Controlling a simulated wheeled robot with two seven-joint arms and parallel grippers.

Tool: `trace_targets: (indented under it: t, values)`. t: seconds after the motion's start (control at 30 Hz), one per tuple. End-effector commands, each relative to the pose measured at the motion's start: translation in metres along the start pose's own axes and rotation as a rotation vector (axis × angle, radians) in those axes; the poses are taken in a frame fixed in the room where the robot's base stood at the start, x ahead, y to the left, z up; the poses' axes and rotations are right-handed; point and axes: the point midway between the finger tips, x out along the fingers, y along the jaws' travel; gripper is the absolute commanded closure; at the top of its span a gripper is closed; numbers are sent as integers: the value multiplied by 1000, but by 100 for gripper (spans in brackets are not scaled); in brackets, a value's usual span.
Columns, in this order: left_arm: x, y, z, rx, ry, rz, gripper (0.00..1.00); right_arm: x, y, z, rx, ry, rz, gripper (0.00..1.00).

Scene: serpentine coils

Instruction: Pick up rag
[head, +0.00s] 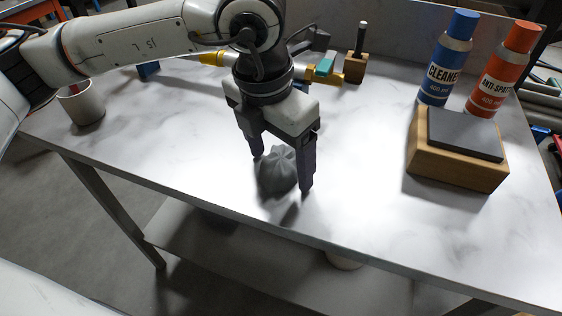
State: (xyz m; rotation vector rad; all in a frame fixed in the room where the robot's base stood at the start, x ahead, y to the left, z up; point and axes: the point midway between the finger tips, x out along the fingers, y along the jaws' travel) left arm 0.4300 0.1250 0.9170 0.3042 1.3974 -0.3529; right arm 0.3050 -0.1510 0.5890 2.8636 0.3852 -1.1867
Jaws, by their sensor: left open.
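The rag (278,172) is a crumpled dark grey bundle on the bench top near its front edge. My left gripper (280,175) points down over the rag, its jaws open. One finger is to the left of the rag and the other to its right; the fingers partly overlap it in the picture. I cannot tell whether either finger touches the rag. My right gripper does not show.
The bench top (350,190) is clear around the rag. A wooden block with a grey slab (455,165) is at right, with a blue cleaner can (440,75) and an orange spray can (492,85) behind. A cup (80,103) stands at left. Tools lie behind the gripper.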

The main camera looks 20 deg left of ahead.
Motion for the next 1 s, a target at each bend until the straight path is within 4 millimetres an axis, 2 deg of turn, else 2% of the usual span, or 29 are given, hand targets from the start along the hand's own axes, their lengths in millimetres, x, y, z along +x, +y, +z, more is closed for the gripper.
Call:
trace_targets:
  t: [0.07,0.1,0.3,0.37,0.63,0.73,0.87,1.0]
  values:
    - [0,0,0,0,0,0,22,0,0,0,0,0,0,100]
    - [0,0,0,0,0,0,26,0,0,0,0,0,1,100]
    - [0,0,0,-1,0,0,60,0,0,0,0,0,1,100]
    - [0,0,0,-1,0,0,67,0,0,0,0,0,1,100]
    - [-1,0,0,-1,-1,0,67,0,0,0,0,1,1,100]
    - [-7,0,2,-1,-3,-1,67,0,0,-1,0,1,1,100]
    - [-28,0,5,-1,-5,-1,67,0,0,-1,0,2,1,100]
    - [-57,0,10,-1,-5,0,67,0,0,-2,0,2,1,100]
